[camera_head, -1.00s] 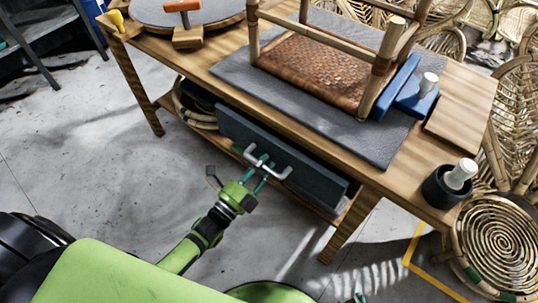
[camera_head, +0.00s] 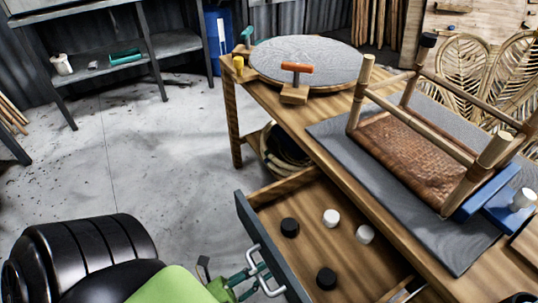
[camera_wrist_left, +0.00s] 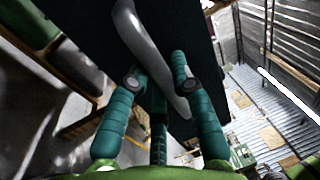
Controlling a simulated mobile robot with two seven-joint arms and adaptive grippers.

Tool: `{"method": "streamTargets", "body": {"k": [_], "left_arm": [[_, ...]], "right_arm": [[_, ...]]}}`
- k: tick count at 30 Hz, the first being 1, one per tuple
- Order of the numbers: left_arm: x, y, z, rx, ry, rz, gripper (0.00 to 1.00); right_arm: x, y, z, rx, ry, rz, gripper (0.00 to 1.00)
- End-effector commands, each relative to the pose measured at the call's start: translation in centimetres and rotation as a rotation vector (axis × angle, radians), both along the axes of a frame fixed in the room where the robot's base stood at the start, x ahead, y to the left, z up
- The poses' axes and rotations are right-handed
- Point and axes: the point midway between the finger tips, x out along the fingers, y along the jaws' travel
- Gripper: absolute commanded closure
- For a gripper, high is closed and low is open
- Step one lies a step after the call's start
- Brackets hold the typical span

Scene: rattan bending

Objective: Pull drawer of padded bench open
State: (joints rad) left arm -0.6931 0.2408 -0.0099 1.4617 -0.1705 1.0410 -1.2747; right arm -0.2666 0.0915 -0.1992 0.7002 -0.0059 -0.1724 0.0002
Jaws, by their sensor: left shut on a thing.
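The wooden bench (camera_head: 325,172) has a drawer (camera_head: 318,218) under its top, and the drawer is pulled out with its inside showing. Its dark grey front (camera_head: 265,236) carries a white metal handle (camera_head: 263,268). My left gripper (camera_head: 250,275) is shut on that handle at the lower middle of the head view. In the left wrist view, the teal fingers (camera_wrist_left: 155,78) close around the pale handle bar (camera_wrist_left: 150,50) before the dark drawer front. My right gripper is not seen in the head view.
Black and white round pieces (camera_head: 331,217) lie in the drawer. On the bench top are a grey mat (camera_head: 340,128), a rattan stool frame (camera_head: 400,140), blue blocks (camera_head: 490,205) and a round grey disc (camera_head: 300,58). The floor at left is clear.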

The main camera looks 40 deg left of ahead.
Motion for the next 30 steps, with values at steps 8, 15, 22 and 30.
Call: {"method": "streamTargets", "body": {"k": [8, 15, 22, 30], "left_arm": [[-0.6, 0.2, 0.0, -0.001, -0.002, 0.001, 1.00], [-0.5, 0.2, 0.0, -0.001, -0.002, 0.001, 1.00], [-0.5, 0.2, 0.0, -0.001, -0.002, 0.001, 0.52], [-0.5, 0.2, 0.0, -0.001, -0.001, 0.001, 0.52]], "right_arm": [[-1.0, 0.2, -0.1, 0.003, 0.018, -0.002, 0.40], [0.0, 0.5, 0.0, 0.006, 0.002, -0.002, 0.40], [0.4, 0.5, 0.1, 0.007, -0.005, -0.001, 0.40], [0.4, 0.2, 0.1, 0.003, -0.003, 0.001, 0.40]]}}
